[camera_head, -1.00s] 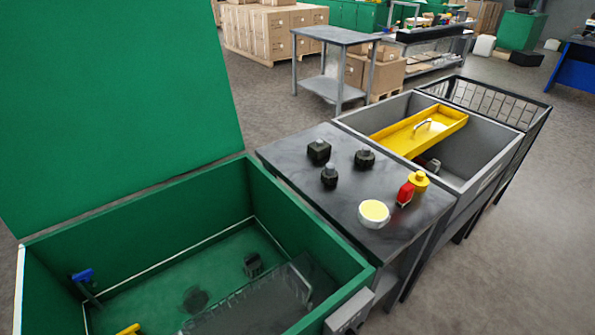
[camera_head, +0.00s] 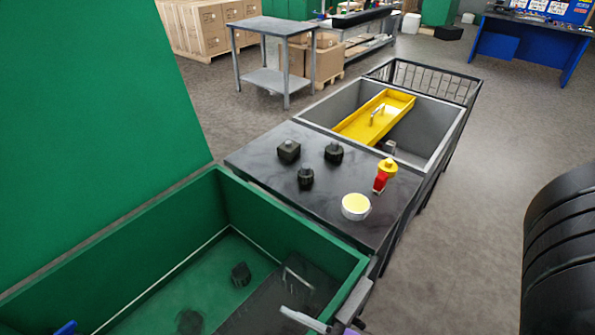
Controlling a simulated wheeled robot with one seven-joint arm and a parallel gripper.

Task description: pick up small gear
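Several small dark, knobby parts are in view, and I cannot tell for sure which is the small gear. Three stand on the dark grey table (camera_head: 260,165): a blocky dark part (camera_head: 289,151), a rounder dark part (camera_head: 334,152) and a dark part nearer to me (camera_head: 305,178). Inside the open green bin (camera_head: 310,238) are another dark part (camera_head: 241,274) and a dark round part (camera_head: 190,321) cut by the lower edge.
A yellow-topped round tin (camera_head: 356,207), a red item (camera_head: 380,183) and a yellow item (camera_head: 387,167) stand at the table's right side. A grey bin (camera_head: 428,150) with a yellow tray (camera_head: 358,125) adjoins the table.

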